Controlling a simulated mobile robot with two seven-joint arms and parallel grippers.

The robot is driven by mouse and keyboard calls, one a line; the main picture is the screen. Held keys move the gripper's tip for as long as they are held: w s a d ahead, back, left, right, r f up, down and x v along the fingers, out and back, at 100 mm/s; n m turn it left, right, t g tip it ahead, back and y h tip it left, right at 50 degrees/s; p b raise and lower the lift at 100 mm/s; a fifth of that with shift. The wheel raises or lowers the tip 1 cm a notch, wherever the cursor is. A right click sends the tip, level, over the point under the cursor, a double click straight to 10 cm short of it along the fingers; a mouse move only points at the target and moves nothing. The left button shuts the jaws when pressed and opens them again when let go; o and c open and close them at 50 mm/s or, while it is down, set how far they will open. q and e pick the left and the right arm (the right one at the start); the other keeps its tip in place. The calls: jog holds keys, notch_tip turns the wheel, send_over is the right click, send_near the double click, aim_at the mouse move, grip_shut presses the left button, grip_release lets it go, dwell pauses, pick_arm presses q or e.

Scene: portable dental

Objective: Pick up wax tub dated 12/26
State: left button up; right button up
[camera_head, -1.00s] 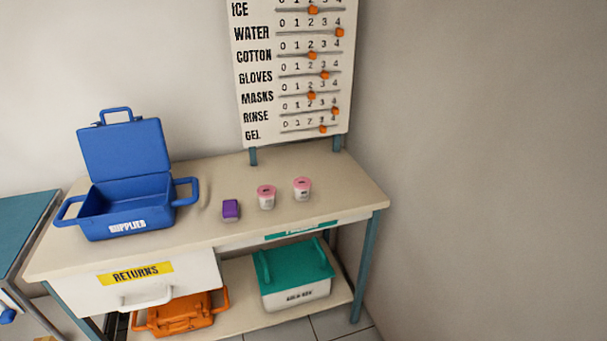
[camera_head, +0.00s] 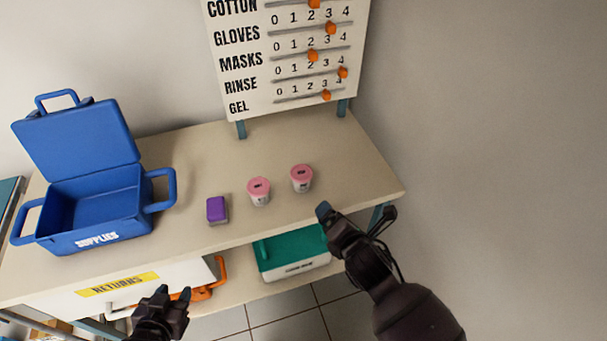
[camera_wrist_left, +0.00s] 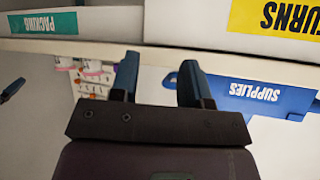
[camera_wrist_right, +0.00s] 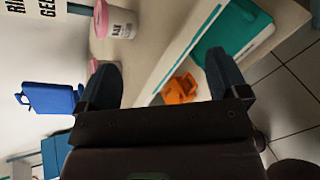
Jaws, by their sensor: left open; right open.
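Two small white tubs with pink lids stand upright on the table: a left tub (camera_head: 259,192) and a right tub (camera_head: 301,179). Their dates are too small to read. In the right wrist view one tub (camera_wrist_right: 121,22) shows its label side, with another pink lid partly hidden behind my finger. My right gripper (camera_head: 352,215) is open and empty at the table's front right edge, near the right tub but apart from it. My left gripper (camera_head: 172,294) is open and empty, low in front of the table near the drawer. It also shows in the left wrist view (camera_wrist_left: 158,80).
A purple block (camera_head: 217,209) sits left of the tubs. An open blue supplies box (camera_head: 98,240) stands at the table's left. A board with sliders (camera_head: 285,60) rises behind. A teal-lidded box (camera_head: 292,254) and an orange case (camera_head: 204,291) are below. Table right of the tubs is clear.

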aim_at(304, 178)
jog(key=w+a+r+n, duration=0.1)
jog(key=a+n, duration=0.1)
jog(key=n, duration=0.1)
jog(key=w+a+r+n+p, duration=0.1)
jog(key=r+n, duration=0.1)
jog(key=n, duration=0.2)
jog(key=w+a+r+n, duration=0.1)
jog(key=a+r+n, duration=0.1)
jog(key=n, duration=0.1)
jog(key=shift+w+a+r+y+p, duration=0.2)
jog(key=shift+w+a+y+p, duration=0.1)
jog(key=shift+w+a+p, duration=0.1)
jog(key=shift+n, duration=0.3)
jog(key=b+x, duration=0.1)
jog(key=x, duration=0.3)
jog(key=shift+w, duration=0.2)
jog(key=shift+w+a+f, duration=0.15)
jog(key=shift+w+f, duration=0.1)
jog(key=shift+w, duration=0.35)
jog(key=b+x, duration=0.1)
jog(key=x, duration=0.3)
jog(key=shift+w+f, duration=0.2)
jog(key=shift+w, duration=0.25)
pick_arm(q)
jog(key=shift+s+a+f, duration=0.1)
jog(key=shift+s+f, duration=0.4)
jog(key=shift+s, duration=0.1)
pick_arm(e)
jog(key=shift+t, duration=0.3)
